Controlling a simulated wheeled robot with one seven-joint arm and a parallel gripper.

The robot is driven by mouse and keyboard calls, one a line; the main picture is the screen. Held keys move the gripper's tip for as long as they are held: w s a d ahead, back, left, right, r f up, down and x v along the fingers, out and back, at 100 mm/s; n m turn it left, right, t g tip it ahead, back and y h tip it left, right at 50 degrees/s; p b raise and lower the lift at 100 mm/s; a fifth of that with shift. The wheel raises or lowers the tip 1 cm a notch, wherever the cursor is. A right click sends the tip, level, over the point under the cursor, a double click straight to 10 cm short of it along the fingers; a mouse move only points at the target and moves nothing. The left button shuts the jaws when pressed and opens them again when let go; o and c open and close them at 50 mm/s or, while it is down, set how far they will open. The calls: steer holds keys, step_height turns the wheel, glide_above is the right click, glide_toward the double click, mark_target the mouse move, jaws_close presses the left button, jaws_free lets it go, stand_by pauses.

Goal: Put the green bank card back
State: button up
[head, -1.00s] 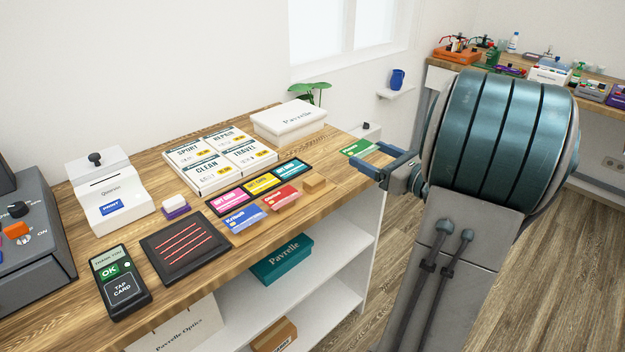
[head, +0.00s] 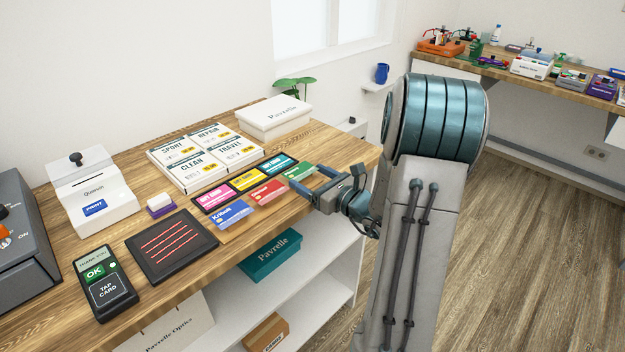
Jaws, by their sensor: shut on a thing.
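The green bank card (head: 298,170) is in the head view, near the right end of the row of bank cards on the counter. My gripper (head: 310,176) is shut on its right side, reaching in from the right. The card is just right of the red card (head: 267,191). The blue card (head: 232,214) lies farther left in the same row. I cannot tell whether the green card touches the surface under it or hangs slightly above. The spot beneath it is hidden by the card and my gripper.
Pink, yellow and teal gift cards (head: 247,180) lie behind the row. Behind them are a white price board (head: 207,160) and a white box (head: 274,118). A dark pad (head: 171,245) and card reader (head: 104,284) are at left. The counter's front edge is close.

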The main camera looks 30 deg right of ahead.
steer(key=shift+f, duration=0.2)
steer(key=o, duration=0.6)
steer(key=shift+o, duration=0.2)
